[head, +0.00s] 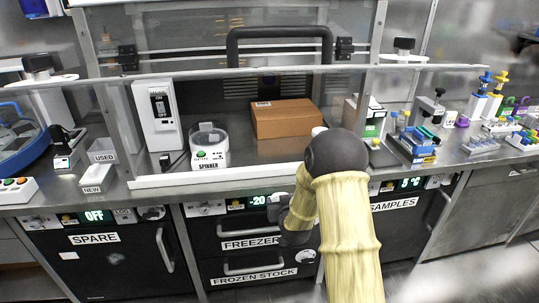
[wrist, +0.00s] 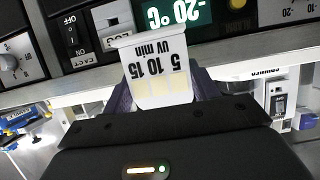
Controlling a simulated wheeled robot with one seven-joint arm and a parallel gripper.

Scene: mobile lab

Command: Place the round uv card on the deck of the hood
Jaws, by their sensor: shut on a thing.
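The uv card (wrist: 152,62) is white, printed "5 10 15 UV min" with pale yellow squares, in the wrist view. My gripper (wrist: 163,92) is shut on its lower part, with a dark finger on each side. The part between the fingers is partly hidden. In the head view my gripper (head: 284,214) is in front of the freezer front, below the counter edge and outside the hood; the card cannot be made out clearly there. The hood deck (head: 238,155) lies behind a low white front sill (head: 215,174), under a raised glass sash.
On the deck stand a spinner (head: 209,147), a brown box (head: 282,118) and a white switch unit (head: 158,115). Deck room shows between spinner and box. The freezer (head: 247,228) reads -20. Bins (head: 97,175) stand left of the hood; racks and bottles (head: 415,143) stand right.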

